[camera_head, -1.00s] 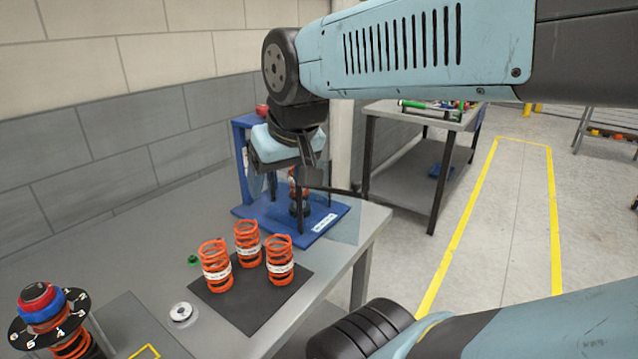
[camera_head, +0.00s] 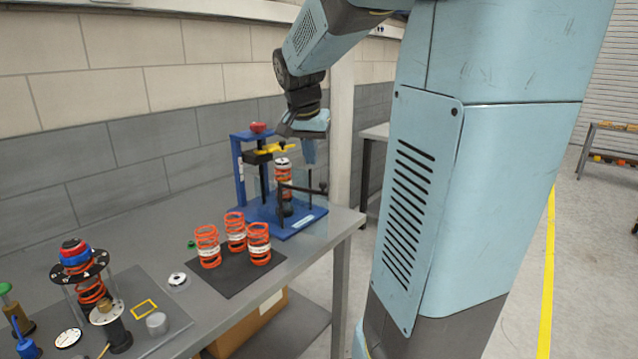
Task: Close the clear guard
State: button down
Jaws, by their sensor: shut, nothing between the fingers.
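The blue fixture (camera_head: 243,178) stands at the back right of the bench, with a red knob on top and a yellow piece below it. An orange spring (camera_head: 284,180) stands upright inside it. The clear guard is hard to make out; a black bar (camera_head: 303,188) at the front right of the fixture seems to belong to it. I cannot tell the guard's exact angle. My gripper (camera_head: 309,160) points down, above and behind that bar in the picture, right of the spring. It looks shut and empty. I cannot see it touching the guard.
Several orange springs, one of them here (camera_head: 235,232), stand on a black mat (camera_head: 233,283) in front of the fixture. A light pillar (camera_head: 341,130) rises behind the bench's right end.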

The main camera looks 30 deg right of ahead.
jog(key=w+d+f, duration=0.5)
jog(key=f, duration=0.4)
jog(key=shift+d+f, duration=0.2)
jog(key=shift+f, duration=0.15)
jog(key=shift+w, duration=0.15)
